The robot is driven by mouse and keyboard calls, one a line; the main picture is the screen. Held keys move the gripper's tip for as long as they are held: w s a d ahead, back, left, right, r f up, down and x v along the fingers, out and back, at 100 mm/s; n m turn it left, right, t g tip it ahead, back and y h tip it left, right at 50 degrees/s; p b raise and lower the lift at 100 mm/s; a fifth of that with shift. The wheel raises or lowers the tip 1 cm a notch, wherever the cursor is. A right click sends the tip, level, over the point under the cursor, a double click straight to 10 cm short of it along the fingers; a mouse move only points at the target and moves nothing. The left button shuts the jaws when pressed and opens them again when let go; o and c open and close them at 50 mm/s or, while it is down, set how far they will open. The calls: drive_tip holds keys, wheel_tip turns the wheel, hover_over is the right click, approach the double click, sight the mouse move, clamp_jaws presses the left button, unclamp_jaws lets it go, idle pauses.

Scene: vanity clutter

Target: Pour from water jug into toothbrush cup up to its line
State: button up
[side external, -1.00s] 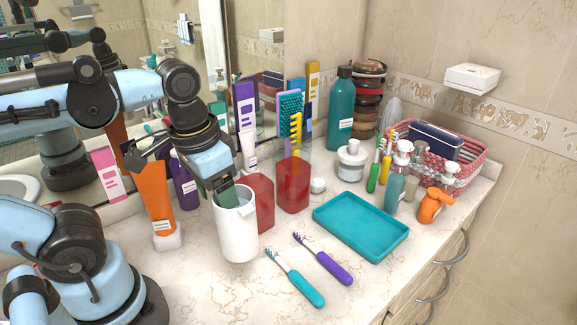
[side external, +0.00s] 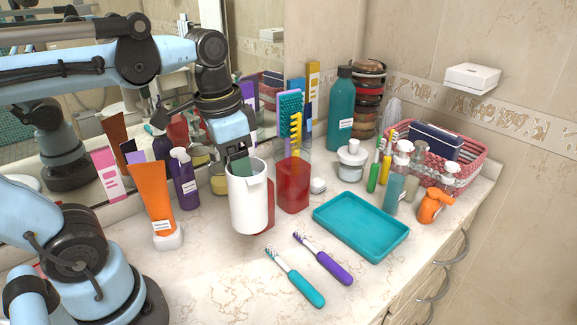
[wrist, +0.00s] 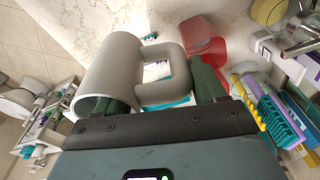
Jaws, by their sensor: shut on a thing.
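The water jug, a white cylinder with a side handle (side external: 249,198), is held by my gripper (side external: 238,163), whose green fingers are at its top; it looks nearly upright. In the wrist view the jug (wrist: 105,78) and its handle lie by the fingers of my gripper (wrist: 165,90). More red shows behind the jug, mostly hidden. A red cup (wrist: 207,42) also shows in the wrist view.
A teal tray (side external: 361,226) lies right of centre, with a teal toothbrush (side external: 296,279) and a purple toothbrush (side external: 324,260) in front. An orange tube (side external: 154,198) and purple spray bottle (side external: 184,178) stand left. Bottles and a woven basket (side external: 475,165) fill the right.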

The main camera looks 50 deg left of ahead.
drive_tip(key=w+a+m+h, duration=0.1)
drive_tip(key=w+a+m, duration=0.8)
drive_tip(key=w, duration=0.7)
drive_tip(key=shift+w+a+f, duration=0.3)
drive_tip(key=shift+a, duration=1.2)
drive_tip(key=shift+r, duration=0.1)
drive_tip(key=r+t+y, duration=0.1)
drive_tip(key=t, duration=0.2)
drive_tip(key=shift+w+r+m+y, duration=0.15)
drive_tip(key=shift+r+m+y, duration=0.15)
drive_tip(key=shift+r+y, duration=0.1)
drive_tip(key=shift+f+t, duration=0.15)
drive_tip(key=shift+t, duration=0.35)
